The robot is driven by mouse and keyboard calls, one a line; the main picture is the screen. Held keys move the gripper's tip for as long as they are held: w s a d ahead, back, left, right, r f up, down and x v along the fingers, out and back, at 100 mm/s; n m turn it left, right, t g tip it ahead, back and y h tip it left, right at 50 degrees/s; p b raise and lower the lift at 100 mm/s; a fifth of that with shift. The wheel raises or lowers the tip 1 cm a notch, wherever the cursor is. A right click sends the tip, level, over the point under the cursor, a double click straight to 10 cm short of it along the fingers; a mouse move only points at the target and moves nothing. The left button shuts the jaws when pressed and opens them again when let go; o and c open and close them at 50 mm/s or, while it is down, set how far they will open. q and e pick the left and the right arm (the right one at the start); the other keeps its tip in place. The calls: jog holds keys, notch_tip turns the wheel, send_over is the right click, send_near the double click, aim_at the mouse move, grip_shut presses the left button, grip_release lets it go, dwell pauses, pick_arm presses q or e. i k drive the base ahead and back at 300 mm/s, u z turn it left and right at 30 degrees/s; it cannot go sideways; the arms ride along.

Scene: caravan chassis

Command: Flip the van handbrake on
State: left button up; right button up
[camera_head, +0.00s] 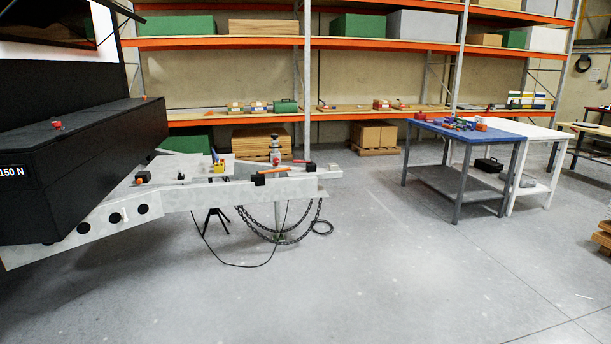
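The caravan chassis drawbar (235,194) is a light grey metal frame at the left middle, reaching right from a black box. Near its front end, a long orange bar (274,171) lies almost flat, beside a black block (258,180). It looks like the handbrake lever, but it is too small to be sure. A jockey-wheel post (275,152) with a dark top stands just behind it. A red-handled part (301,162) sits by the hitch end. Neither of my grippers is in view.
The black box (90,150) fills the left side. Chains (283,233) and a black cable (245,264) hang under the drawbar to the floor. A blue-topped table (465,131) and a white table (520,130) stand at right. The grey floor (370,270) in front is clear.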

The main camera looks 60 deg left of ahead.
aim_at(274, 171)
jog(key=u, duration=2.75)
jog(key=i, duration=2.85)
jog(key=z, duration=1.15)
jog(key=i, duration=1.05)
jog(key=u, duration=0.3)
jog(key=i, duration=0.8)
jog(key=u, duration=1.05)
jog(key=i, duration=0.25)
jog(key=u, duration=0.2)
